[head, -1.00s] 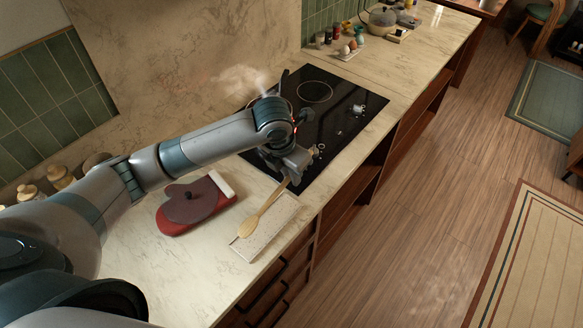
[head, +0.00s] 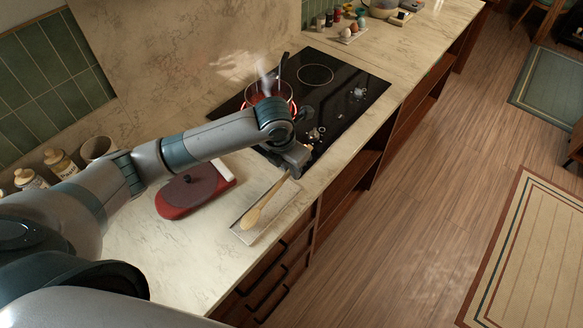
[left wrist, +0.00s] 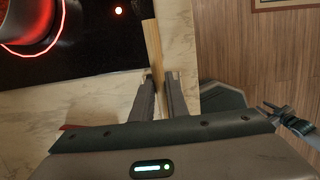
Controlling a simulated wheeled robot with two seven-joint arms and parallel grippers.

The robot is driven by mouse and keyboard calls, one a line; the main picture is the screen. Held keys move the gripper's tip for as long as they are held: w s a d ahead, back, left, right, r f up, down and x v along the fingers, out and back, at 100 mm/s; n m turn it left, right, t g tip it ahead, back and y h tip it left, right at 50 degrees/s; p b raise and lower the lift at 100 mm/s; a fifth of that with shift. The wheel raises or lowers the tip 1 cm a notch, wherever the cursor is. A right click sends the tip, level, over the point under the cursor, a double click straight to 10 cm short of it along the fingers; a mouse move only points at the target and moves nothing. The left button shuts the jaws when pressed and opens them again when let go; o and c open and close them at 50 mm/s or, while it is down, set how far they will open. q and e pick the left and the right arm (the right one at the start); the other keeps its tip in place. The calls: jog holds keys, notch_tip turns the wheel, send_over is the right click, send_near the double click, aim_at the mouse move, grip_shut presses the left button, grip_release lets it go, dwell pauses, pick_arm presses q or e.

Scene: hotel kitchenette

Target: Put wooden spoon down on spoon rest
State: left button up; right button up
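The wooden spoon (head: 257,211) has its bowl over the pale speckled spoon rest (head: 241,229), and its handle slants up right to my left gripper (head: 292,172). Whether the bowl touches the rest is not clear. In the left wrist view, the handle (left wrist: 153,50) runs between the fingers of my left gripper (left wrist: 160,82), which look closed on it. The bowl and the rest are hidden there. A part at the right edge of that view looks like my right gripper (left wrist: 283,118); its finger state is unclear. It is not visible in the head view.
A steaming pot (head: 271,93) stands on a glowing burner of the black cooktop (head: 345,75). Jars (head: 60,163) stand at the back left.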

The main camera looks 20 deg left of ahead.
pick_arm(q)
jog(key=o, duration=0.4)
jog(key=shift+o, duration=0.2)
jog(key=shift+r, duration=0.15)
jog(key=shift+s+r+b, duration=0.1)
jog(key=shift+r+b, duration=0.25)
jog(key=shift+r, duration=0.25)
jog(key=b+v, duration=0.4)
jog(key=v, duration=1.2)
jog(key=shift+s+f, duration=0.1)
jog(key=shift+s, duration=0.05)
